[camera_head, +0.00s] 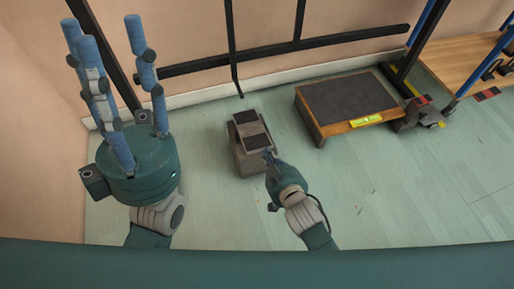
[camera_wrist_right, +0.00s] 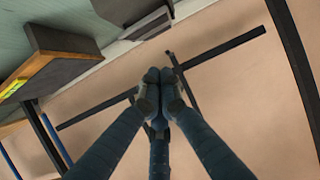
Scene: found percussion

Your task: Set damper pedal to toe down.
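The damper pedal (camera_head: 250,145) is a grey-brown block on the floor with two dark pads on top. Its plate slopes, but I cannot tell for sure which end is down. In the right wrist view a dark and grey block that looks like the pedal (camera_wrist_right: 130,12) shows at the top edge. My right gripper (camera_head: 268,156) is at the pedal's near right side; its fingertips meet in the wrist view (camera_wrist_right: 160,82) with nothing visible between them. Contact with the pedal cannot be told. My left gripper (camera_head: 103,32) is raised at the left, its blue fingers spread and empty.
A low wooden platform (camera_head: 312,123) with a dark top (camera_head: 345,95) and yellow label stands right of the pedal. A grey-black device (camera_head: 418,115) sits beside it. A wooden bench (camera_head: 462,62) is at far right. Black bars run along the wall; the front floor is clear.

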